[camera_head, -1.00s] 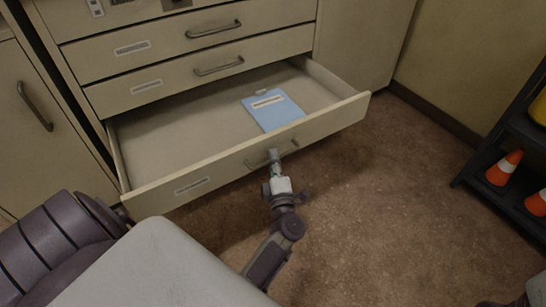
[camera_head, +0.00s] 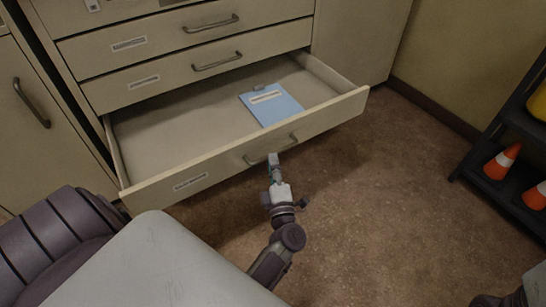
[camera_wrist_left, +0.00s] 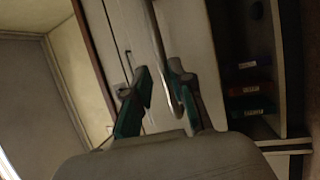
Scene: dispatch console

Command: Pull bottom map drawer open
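The bottom map drawer (camera_head: 215,174) is pulled well out of the beige cabinet in the head view, its inside showing. A blue folder (camera_head: 284,106) with a white label lies in it. The drawer's bar handle (camera_head: 292,138) is on the front panel. My left gripper (camera_head: 273,159) is at the handle's middle, just in front of it. In the left wrist view its two fingers (camera_wrist_left: 162,95) are apart, and a handle bar (camera_wrist_left: 159,45) runs between them, close to the right finger. Contact cannot be told. My right gripper's fingers are not visible.
Two shut drawers (camera_head: 181,73) with bar handles sit above the open one. A cabinet door (camera_head: 60,150) is at the left. A dark shelf (camera_head: 482,182) with orange cones (camera_head: 503,161) stands at the right. The brown floor (camera_head: 385,200) between is clear.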

